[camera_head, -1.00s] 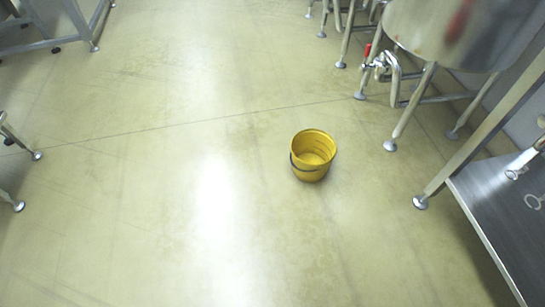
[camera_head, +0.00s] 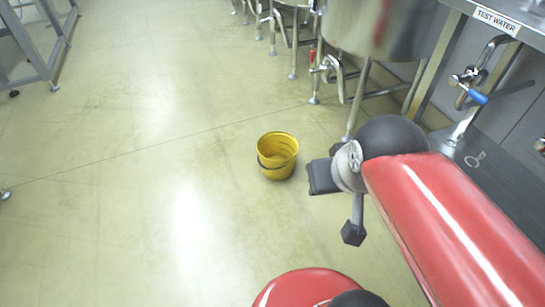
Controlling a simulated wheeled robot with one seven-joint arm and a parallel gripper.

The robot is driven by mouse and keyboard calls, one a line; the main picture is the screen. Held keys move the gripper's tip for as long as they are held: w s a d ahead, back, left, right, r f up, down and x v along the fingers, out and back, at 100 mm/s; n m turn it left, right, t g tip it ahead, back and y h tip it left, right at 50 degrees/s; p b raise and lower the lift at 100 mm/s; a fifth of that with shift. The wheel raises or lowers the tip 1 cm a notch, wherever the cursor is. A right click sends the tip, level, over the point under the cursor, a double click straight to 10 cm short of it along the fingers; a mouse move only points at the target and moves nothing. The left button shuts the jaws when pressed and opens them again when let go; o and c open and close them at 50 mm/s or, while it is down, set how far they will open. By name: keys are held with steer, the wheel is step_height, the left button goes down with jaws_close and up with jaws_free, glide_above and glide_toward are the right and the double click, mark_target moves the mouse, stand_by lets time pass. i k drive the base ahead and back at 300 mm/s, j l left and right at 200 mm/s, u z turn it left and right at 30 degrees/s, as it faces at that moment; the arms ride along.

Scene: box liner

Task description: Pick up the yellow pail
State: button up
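The yellow pail (camera_head: 277,158) stands upright on the floor near the middle of the view. It looks empty inside, and its dark handle hangs down against its side. My gripper (camera_head: 337,205) is to the right of the pail in the picture, apart from it. Its two dark fingertips are spread, with nothing between them. My red arm reaches in from the lower right.
Steel tanks on legs (camera_head: 375,30) stand behind and to the right of the pail. A steel bench (camera_head: 500,165) with a blue-handled tap (camera_head: 475,95) and a TEST WATER label is at right. A metal frame (camera_head: 45,60) stands at far left. The floor (camera_head: 130,200) left of the pail is clear.

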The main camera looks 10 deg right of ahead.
mark_target(277, 151)
steer(key=i+z, duration=0.2)
steer(key=i, duration=0.25)
steer(key=i+j+z, duration=0.25)
steer(key=i, duration=0.15)
steer(key=i+j+z, duration=0.2)
steer(key=i, duration=0.2)
